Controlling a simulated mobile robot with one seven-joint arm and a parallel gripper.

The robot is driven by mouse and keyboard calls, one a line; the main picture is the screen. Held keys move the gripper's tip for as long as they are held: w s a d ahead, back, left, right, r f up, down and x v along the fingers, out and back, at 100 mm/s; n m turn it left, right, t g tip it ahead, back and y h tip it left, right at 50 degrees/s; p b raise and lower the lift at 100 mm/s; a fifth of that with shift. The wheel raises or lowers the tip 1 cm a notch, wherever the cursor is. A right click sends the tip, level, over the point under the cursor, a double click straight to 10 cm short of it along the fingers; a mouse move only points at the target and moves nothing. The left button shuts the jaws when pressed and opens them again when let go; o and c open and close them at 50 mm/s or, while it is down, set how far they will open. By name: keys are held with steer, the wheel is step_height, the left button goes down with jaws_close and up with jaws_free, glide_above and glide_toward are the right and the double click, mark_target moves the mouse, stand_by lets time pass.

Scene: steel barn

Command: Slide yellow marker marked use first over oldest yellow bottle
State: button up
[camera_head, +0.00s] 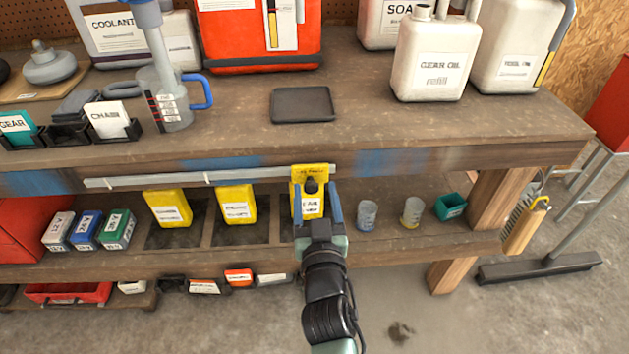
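A yellow piece (318,170) with small dark print hangs across the right end of the rail on the bench's front edge. A dark round knob or cap shows at its middle. Below it a white label with dark print shows between my fingers; I cannot tell whether the piece and the labelled part are one thing or a marker and a bottle. Two yellow bottles, one (167,207) and another (236,203), stand on the lower shelf to the left. My gripper (317,203) has its blue fingers spread, one at each side of the labelled part. Contact cannot be told.
The pale rail (210,176) runs above the bottles. The bench top (240,130) holds jugs and a dark tray (303,104).

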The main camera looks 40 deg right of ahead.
steer(key=shift+s+a+f, duration=0.1)
steer(key=shift+s+a, duration=0.25)
steer(key=shift+s, duration=0.05)
steer(key=b+v, duration=0.3)
steer(key=v, duration=0.9)
